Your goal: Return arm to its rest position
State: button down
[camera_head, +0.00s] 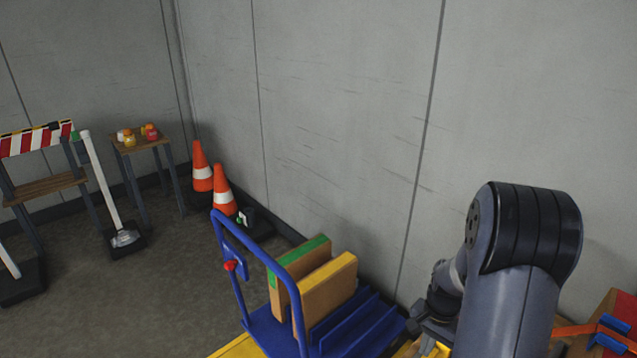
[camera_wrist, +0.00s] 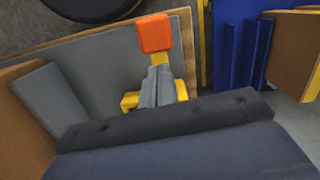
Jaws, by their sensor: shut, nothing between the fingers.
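My gripper (camera_wrist: 158,72) shows in the wrist view as two grey fingers side by side, shut, with no gap seen between them. Yellow parts show on both sides of it. An orange block (camera_wrist: 155,33) lies just past the fingertips; I cannot tell whether it touches them. In the head view my arm rises at the right and bends down, and my gripper (camera_head: 432,328) is partly hidden by the arm, just right of the blue trolley (camera_head: 262,243).
The trolley carries upright boards, one with a green edge (camera_head: 300,250) and one with a yellow edge (camera_head: 330,288). Traffic cones (camera_head: 222,190), a small table (camera_head: 142,144) with small items, and a striped barrier (camera_head: 38,138) stand left. A grey wall is behind.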

jog(key=shift+s+a+f+p, duration=0.1)
jog(key=shift+s+a+p, duration=1.05)
jog(key=shift+p, duration=0.55)
jog(key=r, duration=0.1)
jog(key=r+p, duration=0.2)
jog(key=shift+w+d+r, duration=0.2)
jog(key=shift+w+r, duration=0.05)
jog(key=shift+r, duration=0.05)
